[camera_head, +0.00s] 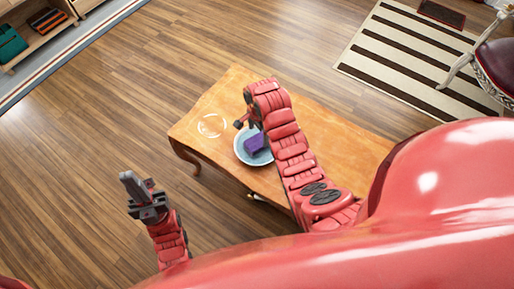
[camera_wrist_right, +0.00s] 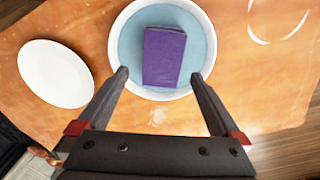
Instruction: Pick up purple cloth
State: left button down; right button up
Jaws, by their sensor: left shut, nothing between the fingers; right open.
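The purple cloth (camera_head: 256,143) is a folded rectangle lying in a round bowl or dish (camera_head: 240,155) with a white rim and blue inside, on the wooden table. In the right wrist view the cloth (camera_wrist_right: 163,56) lies in the dish (camera_wrist_right: 119,26), between and beyond the fingertips. My right gripper (camera_wrist_right: 162,75) is open and empty, its fingertips apart over the near part of the dish. In the head view my right gripper (camera_head: 244,124) is beside the cloth, partly hidden by its arm. My left gripper (camera_head: 132,184) is shut and empty, away from the table at the left.
The wooden table (camera_head: 208,97) holds a clear ring-like item (camera_head: 211,125) left of the dish. A white plate (camera_wrist_right: 55,74) lies left of the dish in the wrist view. A striped rug (camera_head: 400,55) and chair (camera_head: 497,65) are at the right; a shelf (camera_head: 45,40) is upper left.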

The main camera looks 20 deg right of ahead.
jog(key=shift+f, duration=1.4)
jog(key=shift+w+a+f+p, duration=0.1)
jog(key=shift+f+p, duration=0.05)
jog(key=shift+f, duration=1)
jog(key=shift+w+f+p, duration=0.1)
jog(key=shift+f+p, duration=0.05)
jog(key=shift+f, duration=1)
jog(key=c, duration=1.4)
jog(key=shift+r, duration=0.2)
